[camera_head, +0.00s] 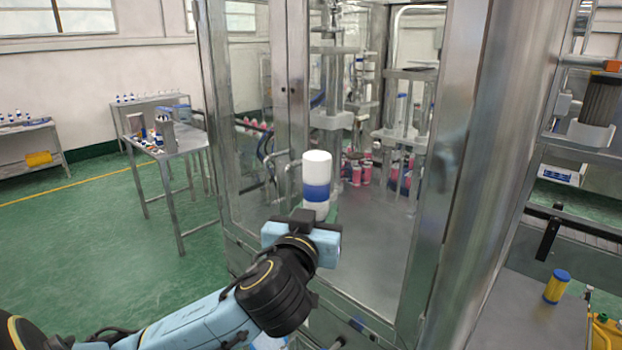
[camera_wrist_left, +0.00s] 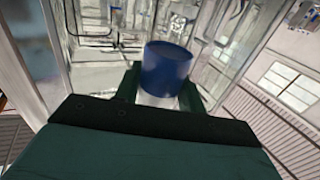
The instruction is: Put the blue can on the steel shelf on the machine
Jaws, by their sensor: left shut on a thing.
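The blue can (camera_head: 317,190) is white with a wide blue band and stands about upright in my left gripper (camera_head: 312,217). In the left wrist view the blue can (camera_wrist_left: 166,68) sits between the two dark green fingers, which are shut on its lower white part. My gripper holds it up in front of the open front of the machine. The machine (camera_head: 440,170) is a tall steel-framed cabinet with clear panels. Its pale steel shelf (camera_head: 375,255) lies inside, behind and below the can. My right gripper is not in view.
Several pink cans (camera_head: 357,172) stand deeper inside the machine, near upright columns. A steel door frame (camera_head: 291,110) is just left of the can, and a thick post is at right. A yellow can (camera_head: 556,286) stands on the right-hand surface. The near shelf area looks clear.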

